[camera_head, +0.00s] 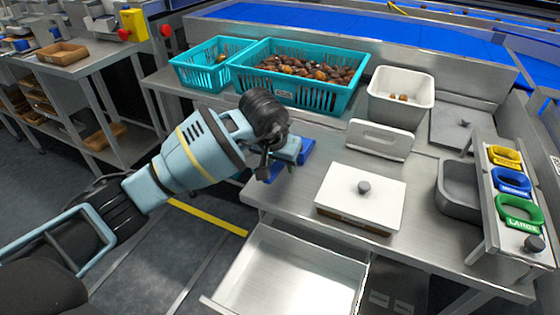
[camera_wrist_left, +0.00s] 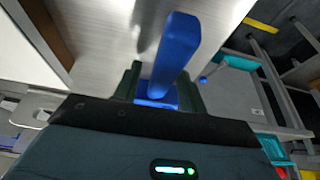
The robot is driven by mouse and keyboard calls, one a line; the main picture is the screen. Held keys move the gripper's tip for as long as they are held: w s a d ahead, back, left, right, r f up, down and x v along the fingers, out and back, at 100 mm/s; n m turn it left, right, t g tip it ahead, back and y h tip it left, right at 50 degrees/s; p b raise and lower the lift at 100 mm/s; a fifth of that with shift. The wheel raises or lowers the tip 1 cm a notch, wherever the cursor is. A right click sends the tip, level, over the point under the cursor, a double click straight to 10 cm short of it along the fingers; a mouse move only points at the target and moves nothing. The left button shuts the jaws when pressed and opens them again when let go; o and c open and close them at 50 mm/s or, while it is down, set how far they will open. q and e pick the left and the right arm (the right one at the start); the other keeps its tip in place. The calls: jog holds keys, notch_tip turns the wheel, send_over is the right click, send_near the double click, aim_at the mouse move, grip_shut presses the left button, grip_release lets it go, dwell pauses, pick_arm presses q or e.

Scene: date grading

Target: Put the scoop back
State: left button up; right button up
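My left gripper (camera_head: 282,160) is over the left part of the steel table (camera_head: 312,172). A blue scoop (camera_head: 306,150) shows beside and below it, partly hidden by the gripper. In the left wrist view the blue scoop (camera_wrist_left: 176,50) sits between the two fingers of my left gripper (camera_wrist_left: 158,92), which are close against it on both sides. Its long blue part points away from the gripper. Whether the scoop touches the table I cannot tell. My right gripper is in neither view.
Two teal crates hold dates, a small one (camera_head: 184,76) and a large one (camera_head: 300,97). A white bin (camera_head: 399,108) stands right of them. A white knobbed lid (camera_head: 340,190) lies at the front. An open, empty drawer (camera_head: 262,252) juts out below. Yellow, blue and green rings (camera_head: 518,212) stand at right.

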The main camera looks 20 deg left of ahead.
pick_arm(q)
jog(key=shift+s+r, duration=0.1)
jog(key=shift+r, duration=0.45)
jog(key=p+v, duration=0.1)
jog(key=v, duration=1)
jog(key=shift+s, duration=0.15)
